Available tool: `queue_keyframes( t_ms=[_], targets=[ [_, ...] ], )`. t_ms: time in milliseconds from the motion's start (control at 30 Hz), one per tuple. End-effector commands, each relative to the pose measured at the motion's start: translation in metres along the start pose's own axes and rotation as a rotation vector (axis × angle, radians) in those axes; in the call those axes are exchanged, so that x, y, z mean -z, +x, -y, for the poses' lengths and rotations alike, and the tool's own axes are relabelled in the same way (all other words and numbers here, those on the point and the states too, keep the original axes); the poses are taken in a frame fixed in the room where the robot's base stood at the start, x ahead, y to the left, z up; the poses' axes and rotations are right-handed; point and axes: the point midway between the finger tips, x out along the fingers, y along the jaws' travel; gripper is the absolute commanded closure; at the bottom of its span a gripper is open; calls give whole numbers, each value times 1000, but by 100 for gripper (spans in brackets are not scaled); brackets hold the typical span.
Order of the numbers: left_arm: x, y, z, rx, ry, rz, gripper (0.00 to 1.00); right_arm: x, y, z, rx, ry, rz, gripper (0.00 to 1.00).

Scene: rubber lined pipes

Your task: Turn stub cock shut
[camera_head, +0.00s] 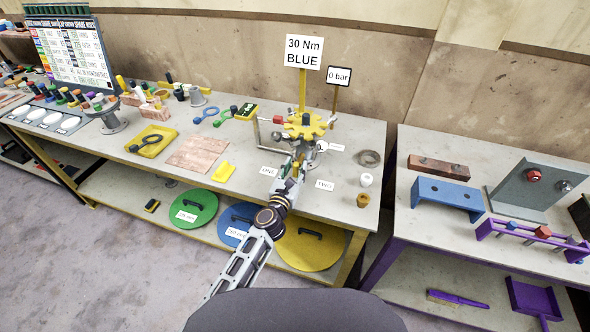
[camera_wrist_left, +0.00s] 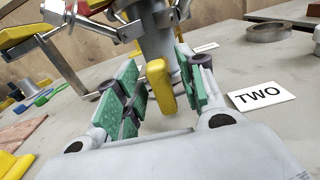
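A short yellow handle (camera_wrist_left: 160,86), apparently the stub cock's lever, points down in front of a grey pipe column (camera_wrist_left: 152,28) in the left wrist view. My left gripper (camera_head: 290,180) is at the base of the pipe stand on the bench. Its green-padded fingers are open, one on each side of the yellow handle. A gap shows on the left; I cannot tell whether the right pad touches. In the head view my gripper largely hides the handle. Above it is a yellow toothed flange (camera_head: 305,126). My right gripper is in neither view.
The "TWO" card (camera_wrist_left: 262,95) lies right of the fingers, and the "ONE" card (camera_head: 269,171) lies left of the stand. A grey ring (camera_head: 369,158), a white fitting (camera_head: 366,180) and a brass fitting (camera_head: 363,200) stand to the right. A bent metal lever (camera_wrist_left: 62,62) crosses above the left finger.

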Motion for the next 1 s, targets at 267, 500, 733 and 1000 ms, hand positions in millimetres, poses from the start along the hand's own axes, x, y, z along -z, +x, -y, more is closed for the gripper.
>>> queue_keyframes(
  t_ms=[267, 500, 733, 1000],
  targets=[
    [0, 0, 0, 0, 0, 0, 75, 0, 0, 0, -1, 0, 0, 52],
    [0, 0, 0, 0, 0, 0, 100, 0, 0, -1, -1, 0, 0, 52],
    [0, 0, 0, 0, 10, 0, 100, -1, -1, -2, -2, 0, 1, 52],
    [-1, 0, 1, 0, 93, 0, 100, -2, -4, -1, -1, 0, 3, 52]
  ],
)
